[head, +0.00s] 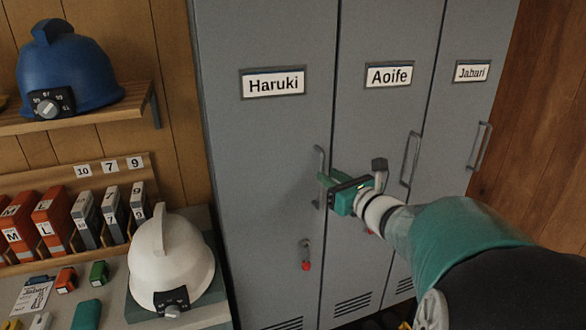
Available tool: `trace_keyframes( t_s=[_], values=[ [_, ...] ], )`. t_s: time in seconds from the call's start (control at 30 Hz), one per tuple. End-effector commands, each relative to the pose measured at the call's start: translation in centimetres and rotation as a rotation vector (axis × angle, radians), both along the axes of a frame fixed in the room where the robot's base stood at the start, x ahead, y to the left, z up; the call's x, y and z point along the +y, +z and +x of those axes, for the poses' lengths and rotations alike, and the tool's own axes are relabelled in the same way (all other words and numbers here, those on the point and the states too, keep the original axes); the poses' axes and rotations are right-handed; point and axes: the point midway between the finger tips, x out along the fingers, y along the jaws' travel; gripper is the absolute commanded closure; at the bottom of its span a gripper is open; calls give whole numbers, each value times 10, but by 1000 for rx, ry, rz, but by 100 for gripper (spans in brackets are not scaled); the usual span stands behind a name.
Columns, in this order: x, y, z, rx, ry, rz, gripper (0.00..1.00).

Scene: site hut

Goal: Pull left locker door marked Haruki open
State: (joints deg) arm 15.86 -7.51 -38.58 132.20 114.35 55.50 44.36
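The left locker door marked Haruki (262,160) is grey and looks shut, in line with the door beside it. Its name plate (273,82) is near the top. Its upright bar handle (319,157) is near the door's right edge. My gripper (323,181), with green fingers, is at the middle of this handle, coming from the right. The fingers overlap the handle in the picture. I cannot tell whether they are closed around it or only beside it. A small lock with a red tag (306,265) hangs below the handle.
The lockers marked Aoife (389,75) and Jabari (472,72) stand to the right, doors shut, with their own handles. At left, a shelf holds a blue helmet (65,75). A bench below carries a white helmet (170,262) close to the Haruki locker's left side.

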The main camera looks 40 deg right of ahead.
Motion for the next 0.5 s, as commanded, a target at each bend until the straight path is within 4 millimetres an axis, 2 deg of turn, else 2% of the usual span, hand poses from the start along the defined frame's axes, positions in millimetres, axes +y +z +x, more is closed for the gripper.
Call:
trace_keyframes(
  t_s=[0.03, 0.2, 0.5],
  values=[
    [0, -1, 11, 3, 4, -1, 75],
    [-2, -1, 33, 2, 4, 0, 75],
    [-3, 0, 40, 0, 3, 0, 75]
  ],
)
